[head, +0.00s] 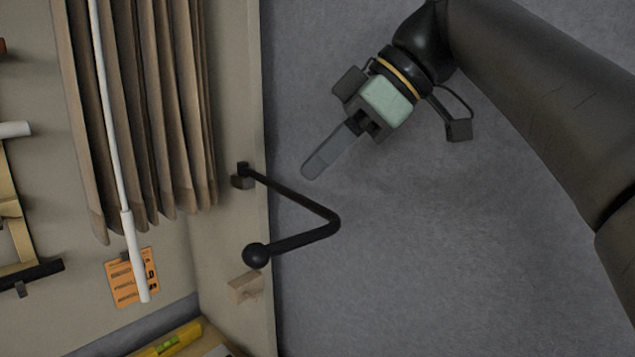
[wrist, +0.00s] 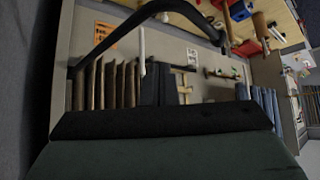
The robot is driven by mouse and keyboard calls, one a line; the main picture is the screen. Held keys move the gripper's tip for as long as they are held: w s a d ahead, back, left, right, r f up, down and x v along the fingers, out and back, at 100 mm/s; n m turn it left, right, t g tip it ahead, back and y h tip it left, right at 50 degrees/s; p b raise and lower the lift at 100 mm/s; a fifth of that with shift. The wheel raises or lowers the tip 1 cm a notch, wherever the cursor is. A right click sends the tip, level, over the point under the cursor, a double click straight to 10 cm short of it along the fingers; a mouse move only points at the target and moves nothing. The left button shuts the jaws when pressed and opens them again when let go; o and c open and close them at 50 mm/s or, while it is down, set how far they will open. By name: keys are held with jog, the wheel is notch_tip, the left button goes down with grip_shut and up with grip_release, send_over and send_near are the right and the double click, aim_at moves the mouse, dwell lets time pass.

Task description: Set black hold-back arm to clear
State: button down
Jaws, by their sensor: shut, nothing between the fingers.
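The black hold-back arm (head: 310,205) is a bent bar hinged on a bracket (head: 243,178) on the beige side panel. It sticks out over the grey floor and bends back to a round black knob (head: 256,255) near the panel's edge. My gripper (head: 315,167) is shut and empty, above and right of the hinge end, apart from the bar in the head view. In the wrist view the hold-back arm (wrist: 150,32) curves across the top, beyond my gripper's dark body, which fills the bottom.
Brown pleated cloth (head: 140,100) hangs left of the panel, with a white wand (head: 131,240) before it. An orange card (head: 132,278) and a yellow level (head: 172,341) are lower left. Grey floor right of the panel is clear.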

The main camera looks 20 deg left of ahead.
jog(key=s+d+r+p, duration=0.3)
jog(key=s+d+r, duration=0.5)
jog(key=shift+s+d, duration=0.35)
jog(key=shift+s, duration=0.05)
jog(key=shift+f, duration=0.1)
